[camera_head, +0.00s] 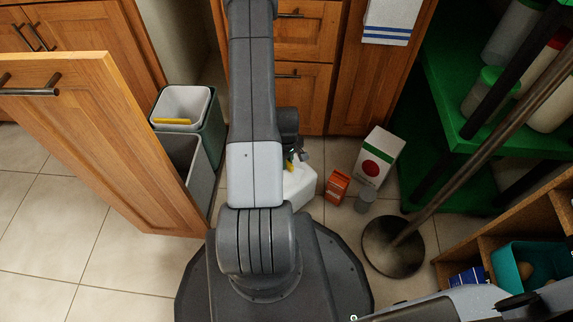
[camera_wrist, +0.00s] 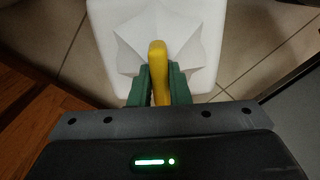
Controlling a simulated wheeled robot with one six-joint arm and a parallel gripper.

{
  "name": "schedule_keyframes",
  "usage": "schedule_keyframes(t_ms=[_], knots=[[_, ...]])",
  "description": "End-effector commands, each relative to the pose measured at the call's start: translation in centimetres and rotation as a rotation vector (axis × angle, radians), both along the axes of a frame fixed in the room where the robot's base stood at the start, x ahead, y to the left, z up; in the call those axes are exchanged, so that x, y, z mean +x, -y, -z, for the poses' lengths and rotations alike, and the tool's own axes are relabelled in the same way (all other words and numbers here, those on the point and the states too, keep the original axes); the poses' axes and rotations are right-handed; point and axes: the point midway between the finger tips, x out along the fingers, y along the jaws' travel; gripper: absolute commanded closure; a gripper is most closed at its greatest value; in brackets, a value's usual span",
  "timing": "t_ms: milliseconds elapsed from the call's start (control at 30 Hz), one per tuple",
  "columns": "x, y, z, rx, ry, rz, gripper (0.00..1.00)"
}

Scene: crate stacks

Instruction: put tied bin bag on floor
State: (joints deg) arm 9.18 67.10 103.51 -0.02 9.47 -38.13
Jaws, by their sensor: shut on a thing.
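The tied bin bag (camera_wrist: 117,38) is white, with folds gathered to a yellow tie (camera_wrist: 158,62) at its top. In the wrist view my gripper (camera_wrist: 158,85) has its green fingers shut on the yellow tie. In the head view the bag (camera_head: 300,185) shows beside my arm, which hides its left part. Floor tiles (camera_wrist: 265,60) show around the bag in the wrist view. I cannot tell whether its underside touches the floor.
A pull-out bin unit (camera_head: 211,140) behind an open wooden door (camera_head: 100,140) stands left. An orange box (camera_head: 337,187), a grey can (camera_head: 365,199) and a white carton (camera_head: 378,157) stand right of the bag. A round stand base (camera_head: 393,262) and green shelf (camera_head: 430,135) are farther right.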

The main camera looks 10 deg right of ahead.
Motion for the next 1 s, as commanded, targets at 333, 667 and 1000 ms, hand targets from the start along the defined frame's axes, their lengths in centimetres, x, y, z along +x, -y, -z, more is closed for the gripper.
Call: schedule_keyframes(t_ms=[333,667,1000], knots=[[0.1,0.0,1.0,-0.001,0.003,0.0,1.0],[0.0,0.0,1.3,0.0,0.001,0.0,0.62],[0.1,0.0,0.1,-0.001,0.003,0.0,0.62]])
